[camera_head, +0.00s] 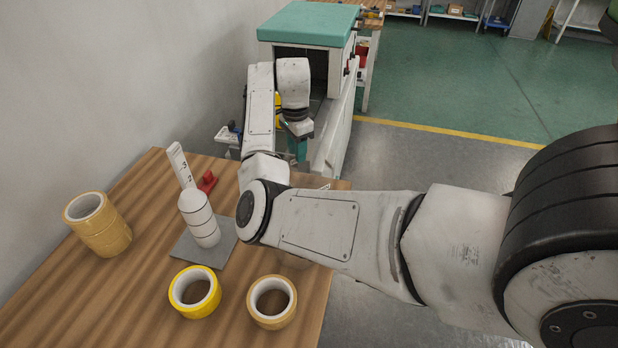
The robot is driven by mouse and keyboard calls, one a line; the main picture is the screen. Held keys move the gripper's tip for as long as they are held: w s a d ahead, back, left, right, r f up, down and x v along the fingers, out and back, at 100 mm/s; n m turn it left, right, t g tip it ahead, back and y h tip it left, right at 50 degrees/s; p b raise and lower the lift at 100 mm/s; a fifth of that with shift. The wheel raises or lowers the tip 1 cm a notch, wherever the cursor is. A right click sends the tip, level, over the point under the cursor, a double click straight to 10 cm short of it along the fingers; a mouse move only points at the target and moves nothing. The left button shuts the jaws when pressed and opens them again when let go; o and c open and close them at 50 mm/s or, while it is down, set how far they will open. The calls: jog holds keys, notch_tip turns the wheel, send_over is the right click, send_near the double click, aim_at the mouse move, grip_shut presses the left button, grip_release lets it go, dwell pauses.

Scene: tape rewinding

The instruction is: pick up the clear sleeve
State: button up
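I cannot make out a clear sleeve with certainty in the head view. My arm reaches across from the right, bends up past the table's far corner, and folds down again. My gripper (299,145) hangs at its end, in front of the grey machine (338,150) with the green top. The gripper is small and dark at this distance, and its fingers cannot be told apart. Whether it holds anything does not show. A white rounded post (199,218) with dark rings stands upright on a grey plate (183,249) on the wooden table.
A stack of tan tape rolls (104,238) stands at the table's left. A yellow roll (198,309) and a tan roll (275,322) lie near the front. A red piece (208,181) and a white marked strip (181,165) are behind the post. A wall borders the left.

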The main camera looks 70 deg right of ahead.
jog(key=shift+f, duration=1)
grip_shut()
